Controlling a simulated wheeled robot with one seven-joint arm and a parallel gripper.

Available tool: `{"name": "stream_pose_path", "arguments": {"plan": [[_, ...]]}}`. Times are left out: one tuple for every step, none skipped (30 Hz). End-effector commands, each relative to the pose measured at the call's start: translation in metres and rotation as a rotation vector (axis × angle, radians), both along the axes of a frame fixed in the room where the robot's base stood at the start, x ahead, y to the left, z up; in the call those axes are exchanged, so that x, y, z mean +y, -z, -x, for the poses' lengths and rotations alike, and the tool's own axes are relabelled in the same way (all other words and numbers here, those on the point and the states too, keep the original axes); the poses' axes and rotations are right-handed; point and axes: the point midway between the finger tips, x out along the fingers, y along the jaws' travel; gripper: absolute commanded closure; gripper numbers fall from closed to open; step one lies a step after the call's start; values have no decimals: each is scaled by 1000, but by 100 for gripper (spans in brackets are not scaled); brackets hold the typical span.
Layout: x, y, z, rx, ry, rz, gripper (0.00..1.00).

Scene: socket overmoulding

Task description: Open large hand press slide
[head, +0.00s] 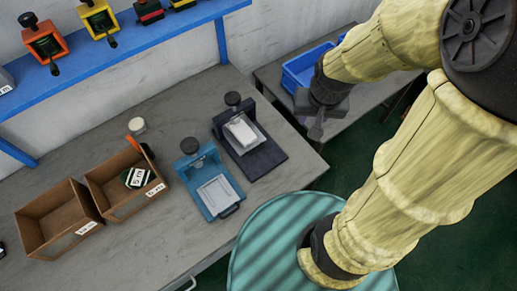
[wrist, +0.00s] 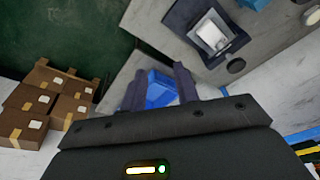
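Two hand presses stand on the grey workbench. The dark navy hand press (head: 262,158) looks the larger; it has a black knob and a pale block on top. It also shows in the wrist view (wrist: 232,43), at upper right. The smaller blue hand press (head: 226,205) is to its left, with a pale plate and a dark handle at its front. My gripper (head: 316,128) is right of the dark press, past the bench's right edge, apart from both presses. In the wrist view, my gripper's fingers (wrist: 160,84) are spread with nothing between them.
Two brown bins (head: 60,222) stand left of the presses. A blue shelf (head: 100,66) with coloured devices runs above. A blue crate (head: 303,66) sits on a side table. Cardboard boxes (wrist: 68,108) show in the wrist view. A round teal surface (head: 265,240) is in front.

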Motion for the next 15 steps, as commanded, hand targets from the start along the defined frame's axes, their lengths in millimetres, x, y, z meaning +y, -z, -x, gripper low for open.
{"name": "stream_pose_path", "arguments": {"plan": [[5, 21, -6, 3, 33, -12, 69], [7, 28, -9, 5, 60, -21, 69], [12, 37, -14, 10, 99, -34, 69], [15, 43, -18, 12, 128, -44, 69], [19, 50, -21, 15, 159, -53, 69], [23, 58, -26, 19, 201, -68, 69], [27, 64, -29, 23, 231, -77, 69], [30, 70, -33, 27, 263, -87, 69], [36, 78, -37, 31, 302, -99, 69], [40, 84, -40, 35, 333, -109, 69], [44, 90, -43, 40, 363, -118, 69], [49, 98, -48, 45, 403, -131, 69], [53, 104, -50, 50, 434, -140, 69], [57, 110, -53, 54, 465, -149, 69], [63, 117, -57, 60, 505, -161, 69]]}}
